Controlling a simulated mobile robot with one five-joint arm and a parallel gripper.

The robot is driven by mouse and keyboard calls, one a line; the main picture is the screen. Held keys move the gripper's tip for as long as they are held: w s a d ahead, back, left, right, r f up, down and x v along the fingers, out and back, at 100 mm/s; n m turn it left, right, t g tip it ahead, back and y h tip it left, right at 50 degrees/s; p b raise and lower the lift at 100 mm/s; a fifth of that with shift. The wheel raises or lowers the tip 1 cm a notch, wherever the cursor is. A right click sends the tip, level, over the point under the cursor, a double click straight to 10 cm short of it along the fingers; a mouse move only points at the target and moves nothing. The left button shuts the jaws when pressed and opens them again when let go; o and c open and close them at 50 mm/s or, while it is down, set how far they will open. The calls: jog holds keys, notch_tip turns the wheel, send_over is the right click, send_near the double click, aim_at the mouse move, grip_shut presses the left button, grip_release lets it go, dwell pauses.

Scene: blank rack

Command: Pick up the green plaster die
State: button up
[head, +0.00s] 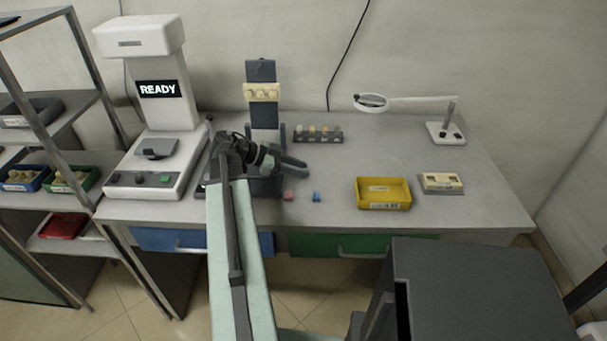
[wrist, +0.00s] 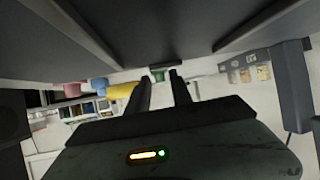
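My gripper (head: 304,170) is above the desk, in front of the dark stand, with its two dark fingers apart and pointing right. A pink die (head: 288,195) and a blue die (head: 316,197) lie near the front of the desk.
A yellow tray (head: 383,205) stands right of the dice. A dark rack (head: 300,139) with small blocks is behind my gripper. The dark stand (head: 262,72) and the READY machine (head: 187,122) are left. A magnifier lamp (head: 446,133) is at the back right. The desk between is clear.

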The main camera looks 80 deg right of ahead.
grip_shut()
jog(key=shift+r, duration=0.15)
notch_tip(320, 180, up, 10)
jog(key=p, duration=1)
